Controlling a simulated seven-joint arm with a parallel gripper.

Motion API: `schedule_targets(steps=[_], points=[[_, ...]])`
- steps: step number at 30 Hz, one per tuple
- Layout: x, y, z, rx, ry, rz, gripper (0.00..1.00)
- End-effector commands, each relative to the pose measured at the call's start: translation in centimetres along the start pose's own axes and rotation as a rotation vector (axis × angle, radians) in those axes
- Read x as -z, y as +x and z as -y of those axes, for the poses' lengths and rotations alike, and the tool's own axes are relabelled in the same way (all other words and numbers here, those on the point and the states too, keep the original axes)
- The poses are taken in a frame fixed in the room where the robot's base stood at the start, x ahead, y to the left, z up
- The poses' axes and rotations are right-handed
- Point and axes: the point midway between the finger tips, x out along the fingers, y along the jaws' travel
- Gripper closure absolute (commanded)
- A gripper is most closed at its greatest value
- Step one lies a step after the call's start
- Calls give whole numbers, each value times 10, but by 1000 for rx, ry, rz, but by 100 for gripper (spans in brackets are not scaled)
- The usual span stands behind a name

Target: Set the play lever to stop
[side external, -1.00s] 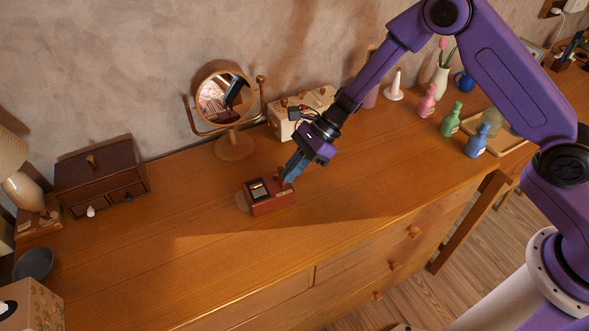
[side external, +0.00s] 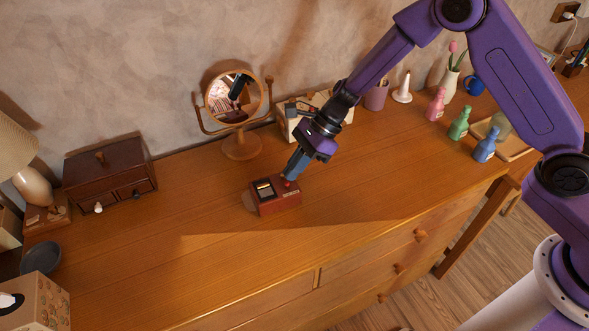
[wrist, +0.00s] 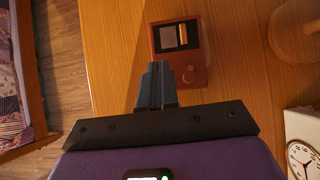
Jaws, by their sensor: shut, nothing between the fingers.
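A small red-brown box (side external: 277,203) with a dark display window stands on the wooden dresser top. It also shows at the top of the wrist view (wrist: 198,75). A small red knob (side external: 286,183), likely the play lever, sits on its right part; in the wrist view the round knob (wrist: 188,76) is near the box's lower edge. My gripper (side external: 290,175) is shut and empty, with its blue-grey fingertips just above and beside the knob. In the wrist view its fingertips (wrist: 158,72) lie left of the knob. I cannot tell whether they touch it. No label is readable.
A round mirror (side external: 241,147) stands behind the box, and a cream clock (wrist: 300,125) is behind my gripper. A dark wooden chest (side external: 105,180) is at left. Pink, green and blue bottles (side external: 484,151) stand at right. The dresser top in front of the box is clear.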

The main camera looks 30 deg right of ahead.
Motion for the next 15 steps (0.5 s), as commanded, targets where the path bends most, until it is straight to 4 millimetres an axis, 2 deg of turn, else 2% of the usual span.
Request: schedule_targets(steps=[15], points=[[-4,-6,-1,0,0,0,100]])
